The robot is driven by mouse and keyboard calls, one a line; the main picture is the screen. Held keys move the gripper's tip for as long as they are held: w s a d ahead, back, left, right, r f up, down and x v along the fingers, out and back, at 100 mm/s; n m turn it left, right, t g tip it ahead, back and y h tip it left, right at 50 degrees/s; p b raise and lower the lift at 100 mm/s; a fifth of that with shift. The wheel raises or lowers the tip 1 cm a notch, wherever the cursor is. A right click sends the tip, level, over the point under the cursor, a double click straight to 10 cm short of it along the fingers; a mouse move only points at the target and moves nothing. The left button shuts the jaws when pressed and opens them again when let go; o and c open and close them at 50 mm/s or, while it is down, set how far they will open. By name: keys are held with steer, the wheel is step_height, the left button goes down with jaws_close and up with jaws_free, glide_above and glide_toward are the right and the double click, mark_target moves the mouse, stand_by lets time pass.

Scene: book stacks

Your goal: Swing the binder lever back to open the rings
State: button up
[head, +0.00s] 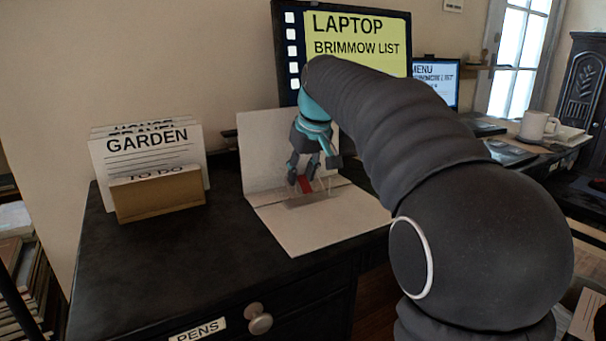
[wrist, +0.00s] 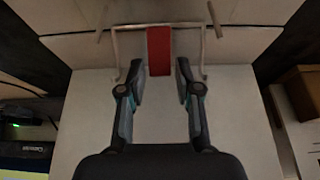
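The binder lies open on the dark desk, its pale cover raised against the wall side and its lower board (head: 345,218) flat. It also fills much of the wrist view (wrist: 96,100). The red lever (head: 305,185) stands at the ring mechanism near the fold; in the wrist view the red lever (wrist: 159,50) shows between thin metal rings (wrist: 204,45). Whether the rings are closed I cannot tell. My gripper (head: 308,179) points down over the mechanism. In the wrist view my gripper (wrist: 158,66) is open, one finger on each side of the lever, with gaps showing.
A card holder (head: 158,193) with upright cards stands on the desk at left. A monitor (head: 362,42) stands behind the binder. The desk front left is clear. A mug (head: 537,125) and books stand at the far right.

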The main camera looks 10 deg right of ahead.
steer(key=shift+c, duration=0.2)
jaws_close()
steer(key=p, duration=0.2)
steer(key=shift+w+r+g+p, duration=0.2)
steer(key=shift+g+p, duration=0.1)
steer(key=shift+g, duration=0.1)
steer(key=p, duration=0.2)
steer(key=shift+g+p, duration=0.3)
steer(key=shift+p, duration=0.05)
steer(key=shift+w+f+g+h+p, duration=0.15)
steer(key=shift+f+g+h+p, duration=0.2)
steer(key=shift+p, duration=0.4)
steer(key=shift+f, duration=0.15)
steer(key=shift+o, duration=0.2)
jaws_free()
